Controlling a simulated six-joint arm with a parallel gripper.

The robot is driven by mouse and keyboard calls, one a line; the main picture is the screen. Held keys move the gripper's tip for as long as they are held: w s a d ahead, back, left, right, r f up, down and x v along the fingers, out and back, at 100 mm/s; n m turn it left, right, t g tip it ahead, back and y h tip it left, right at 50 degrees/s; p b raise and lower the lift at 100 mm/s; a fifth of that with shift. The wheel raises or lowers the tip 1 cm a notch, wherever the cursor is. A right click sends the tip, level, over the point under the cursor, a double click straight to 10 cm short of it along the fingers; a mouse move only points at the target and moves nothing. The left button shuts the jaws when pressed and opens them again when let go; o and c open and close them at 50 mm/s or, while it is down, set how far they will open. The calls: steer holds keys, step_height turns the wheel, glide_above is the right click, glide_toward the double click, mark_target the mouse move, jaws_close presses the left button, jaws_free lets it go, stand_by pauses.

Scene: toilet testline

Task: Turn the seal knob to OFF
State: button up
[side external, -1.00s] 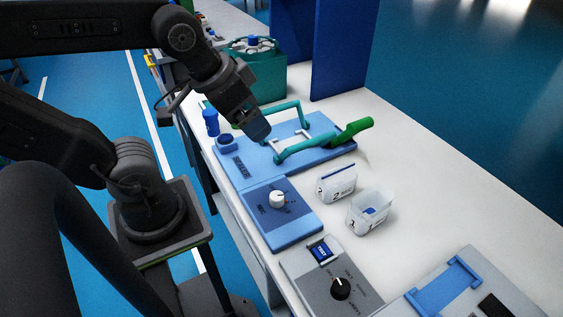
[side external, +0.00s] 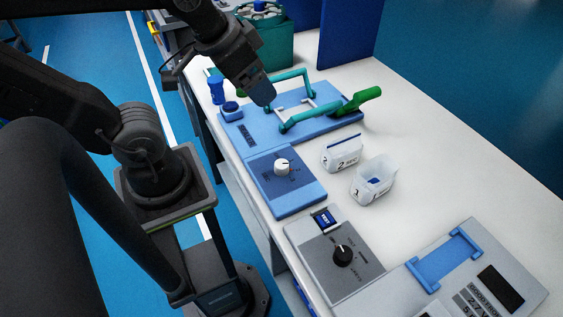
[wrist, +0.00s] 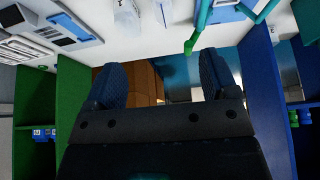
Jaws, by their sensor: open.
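A white knob (side external: 282,166) stands on a blue panel (side external: 290,198) at the near end of the blue clamp base. A black knob (side external: 342,255) sits on a grey panel (side external: 362,270) nearer the camera. The panel lettering is too small to read surely, so I cannot tell which position either knob points at. My gripper (side external: 262,95) is above the blue base, beyond the white knob and apart from it. In the wrist view my gripper (wrist: 162,82) has its two blue fingers spread with nothing between them. Neither knob shows clearly there.
A teal-handled clamp (side external: 290,100) with a green grip (side external: 358,99) rises close to my gripper. A blue bottle (side external: 217,88) stands left.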

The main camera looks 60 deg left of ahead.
steer(key=shift+w+f+m, duration=0.2)
steer(key=shift+m, duration=0.1)
steer(key=shift+c, duration=0.7)
steer(key=w+f+m+g, duration=0.1)
steer(key=m, duration=0.1)
steer(key=w+f+m+g, duration=0.1)
steer(key=w+f+m, duration=0.1)
steer(key=m, duration=0.1)
steer(key=w+a+f+m+g, duration=0.1)
steer(key=f+m, duration=0.1)
steer(key=m, duration=0.1)
steer(key=shift+w+a+f, duration=0.1)
steer(key=shift+w+f, duration=0.1)
steer(key=shift+f, duration=0.05)
steer(key=shift+c, duration=0.6)
steer(key=m+g, duration=0.3)
steer(key=m, duration=0.5)
glide_above(282, 163)
step_height(282, 163, down, 7)
step_height(282, 163, down, 14)
steer(key=shift+r, duration=0.1)
steer(key=c, duration=0.9)
